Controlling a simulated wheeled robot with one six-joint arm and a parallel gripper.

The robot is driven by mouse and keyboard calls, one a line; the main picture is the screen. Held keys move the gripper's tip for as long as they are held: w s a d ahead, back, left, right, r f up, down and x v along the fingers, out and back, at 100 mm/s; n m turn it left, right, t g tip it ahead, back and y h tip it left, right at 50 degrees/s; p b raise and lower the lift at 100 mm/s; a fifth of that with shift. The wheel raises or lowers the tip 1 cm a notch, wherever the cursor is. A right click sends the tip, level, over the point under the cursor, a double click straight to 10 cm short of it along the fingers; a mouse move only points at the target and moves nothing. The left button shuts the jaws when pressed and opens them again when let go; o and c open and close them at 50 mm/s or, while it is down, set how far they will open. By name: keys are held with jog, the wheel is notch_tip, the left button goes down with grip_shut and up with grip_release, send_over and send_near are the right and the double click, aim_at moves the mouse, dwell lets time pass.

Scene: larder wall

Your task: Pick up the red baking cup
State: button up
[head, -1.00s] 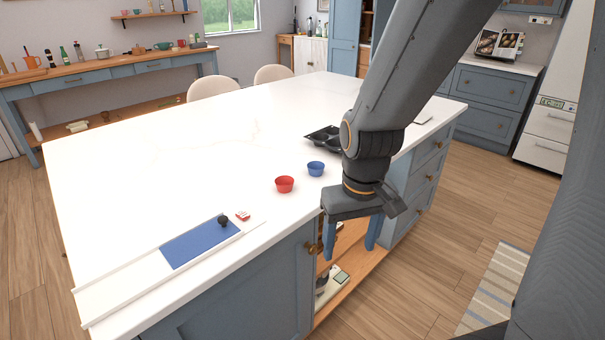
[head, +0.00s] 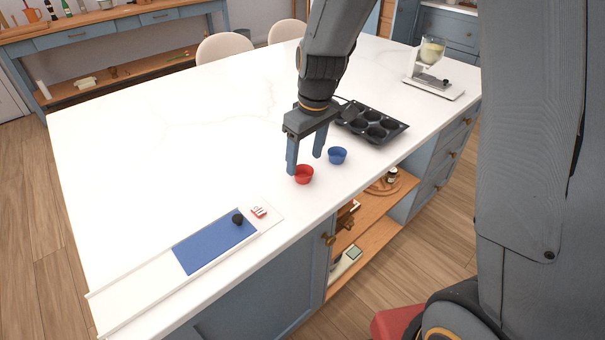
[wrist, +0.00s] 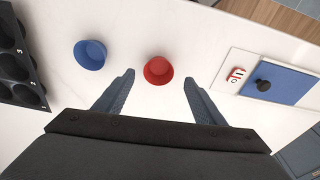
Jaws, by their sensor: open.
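The red baking cup (head: 304,175) stands upright on the white island top, near its front edge. In the wrist view the red cup (wrist: 158,70) lies ahead of and between the two fingertips. My gripper (head: 306,162) is open and empty. Its blue fingers point down, just behind the red cup in the head view, the left one close to the cup's rim. In the wrist view my gripper (wrist: 159,78) has its fingers spread wider than the cup. I cannot tell whether a finger touches it.
A blue baking cup (head: 338,156) stands right of the red one. Behind it is a dark muffin tin (head: 372,124). A white board with a blue panel (head: 215,242) and black knob lies left. The island's (head: 150,150) left part is clear.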

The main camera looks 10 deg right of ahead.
aim_at(304, 167)
jog(key=shift+w+a+f+p, duration=0.1)
jog(key=shift+f+p, duration=0.15)
jog(key=shift+f, duration=0.45)
jog(key=shift+w+d+f+p, duration=0.1)
jog(key=shift+f+p, duration=0.1)
jog(key=shift+f, duration=0.45)
jog(key=shift+w+a+f+p, duration=0.1)
jog(key=shift+f+p, duration=0.15)
jog(key=shift+f, duration=0.45)
jog(key=c, duration=1.1)
